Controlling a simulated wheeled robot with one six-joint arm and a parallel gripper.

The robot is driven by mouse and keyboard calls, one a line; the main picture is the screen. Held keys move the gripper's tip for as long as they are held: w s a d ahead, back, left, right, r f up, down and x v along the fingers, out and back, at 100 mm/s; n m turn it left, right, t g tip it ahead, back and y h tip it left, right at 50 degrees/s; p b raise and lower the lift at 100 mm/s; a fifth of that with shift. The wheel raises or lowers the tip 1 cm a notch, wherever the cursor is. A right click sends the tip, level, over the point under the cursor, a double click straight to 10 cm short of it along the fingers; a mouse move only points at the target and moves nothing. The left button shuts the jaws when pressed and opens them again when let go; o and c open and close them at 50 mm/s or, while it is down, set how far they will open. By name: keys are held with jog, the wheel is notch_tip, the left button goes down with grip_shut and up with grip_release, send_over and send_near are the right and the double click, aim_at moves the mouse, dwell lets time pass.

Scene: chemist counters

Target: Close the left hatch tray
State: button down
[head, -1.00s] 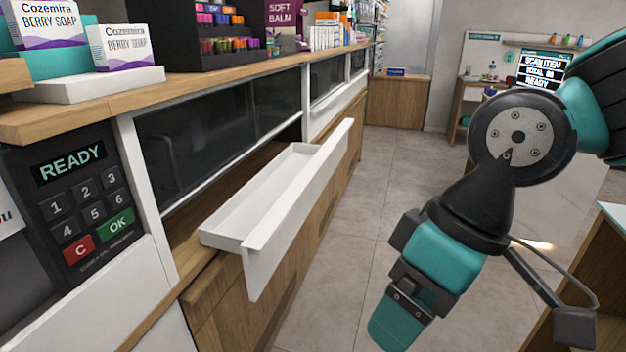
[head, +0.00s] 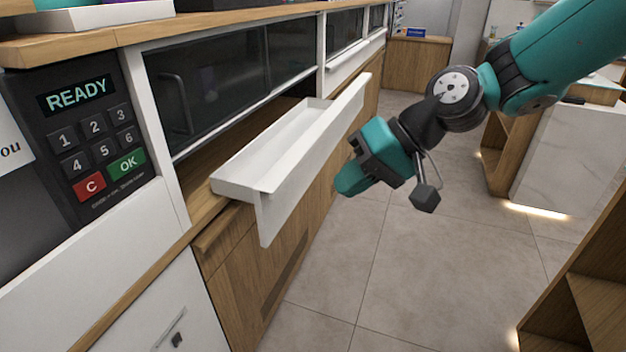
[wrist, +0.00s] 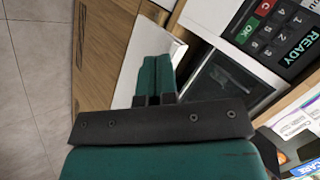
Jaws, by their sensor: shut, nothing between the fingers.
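The white hatch tray (head: 285,150) sticks out of the counter front in the head view, pulled well out of its opening. It is empty, with a tall flat front panel. My gripper (head: 348,186) is just in front of that panel, near its right half, with its fingers pointing left toward it. A small gap seems to lie between them. In the wrist view my gripper (wrist: 157,65) has its two teal fingers together with nothing between them. Part of the white tray (wrist: 173,50) shows behind the fingertips, partly hidden by them.
A keypad reading READY (head: 92,140) is left of the hatch. Dark glass (head: 210,85) sits above the tray. Another hatch with a white front (head: 352,60) is farther right. Open floor (head: 430,265) lies before the counter. A wooden shelf unit (head: 585,270) stands at the lower right.

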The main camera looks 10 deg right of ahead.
jog(key=w+d+f+m+t+y+b, duration=0.2)
jog(key=w+d+f+m, duration=0.3)
jog(key=w, duration=0.4)
jog(key=m+t+y, duration=0.2)
jog(key=m+t, duration=0.1)
jog(key=t, duration=0.1)
send_near(300, 176)
jog(key=p+x, duration=0.2)
jog(key=x, duration=0.5)
jog(key=shift+a+r+p, duration=0.15)
jog(key=shift+p, duration=0.15)
